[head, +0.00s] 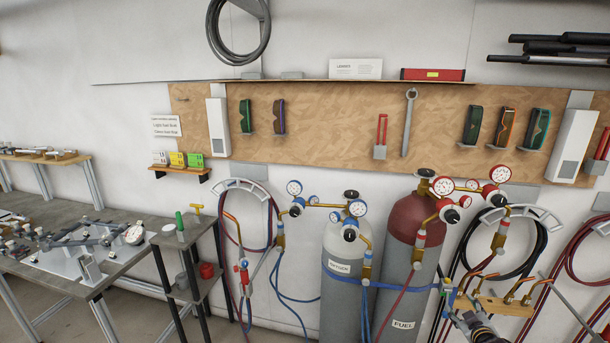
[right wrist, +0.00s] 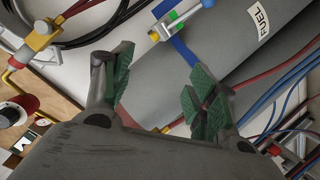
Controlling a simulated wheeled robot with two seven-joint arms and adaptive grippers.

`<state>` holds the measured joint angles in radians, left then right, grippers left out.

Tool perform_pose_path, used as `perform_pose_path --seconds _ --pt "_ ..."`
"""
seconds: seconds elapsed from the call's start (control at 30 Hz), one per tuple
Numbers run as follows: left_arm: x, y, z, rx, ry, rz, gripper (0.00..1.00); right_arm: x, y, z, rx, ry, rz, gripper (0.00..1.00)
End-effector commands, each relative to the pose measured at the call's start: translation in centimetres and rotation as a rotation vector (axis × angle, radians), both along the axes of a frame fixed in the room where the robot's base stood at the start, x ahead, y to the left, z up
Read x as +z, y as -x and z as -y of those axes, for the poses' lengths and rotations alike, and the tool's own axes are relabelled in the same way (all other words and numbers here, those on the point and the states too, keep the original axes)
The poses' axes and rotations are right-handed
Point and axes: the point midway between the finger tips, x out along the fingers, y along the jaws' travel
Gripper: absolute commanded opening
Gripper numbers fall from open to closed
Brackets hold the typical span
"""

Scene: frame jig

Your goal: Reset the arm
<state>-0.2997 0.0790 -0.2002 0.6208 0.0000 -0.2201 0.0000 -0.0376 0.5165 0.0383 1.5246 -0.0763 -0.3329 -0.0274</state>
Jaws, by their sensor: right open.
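My right gripper (head: 466,318) shows at the bottom right of the head view, in front of the hoses and just right of the red-topped fuel cylinder (head: 411,240). In the right wrist view my right gripper (right wrist: 163,85) has its two green-padded fingers spread wide, with nothing between them. My left gripper is in neither view.
A grey oxygen cylinder (head: 346,270) stands left of the fuel cylinder. Brass torches on a wooden rack (head: 500,304) sit close to my right gripper. Red and blue hoses hang around it. A workbench with a metal frame jig (head: 85,250) stands at the left.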

Motion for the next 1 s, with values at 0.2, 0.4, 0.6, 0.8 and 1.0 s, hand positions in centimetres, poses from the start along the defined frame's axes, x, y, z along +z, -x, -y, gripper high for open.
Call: perform_pose_path --seconds 0.2,0.4,0.6,0.8,1.0 --pt "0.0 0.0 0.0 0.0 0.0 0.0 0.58 -9.9 3.2 0.6 -0.038 -0.067 -0.125 0.58" --pt "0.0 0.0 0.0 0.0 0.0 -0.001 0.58 -18.2 7.3 0.3 -0.07 -0.121 -0.237 0.58" --pt "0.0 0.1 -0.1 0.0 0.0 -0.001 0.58 -25.9 12.5 -0.7 -0.099 -0.167 -0.352 0.58" --pt "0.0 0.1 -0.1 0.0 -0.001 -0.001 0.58 -32.7 18.3 -2.4 -0.124 -0.208 -0.468 0.58" --pt "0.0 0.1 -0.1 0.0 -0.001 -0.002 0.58 -38.8 25.0 -4.8 -0.146 -0.244 -0.589 0.58"
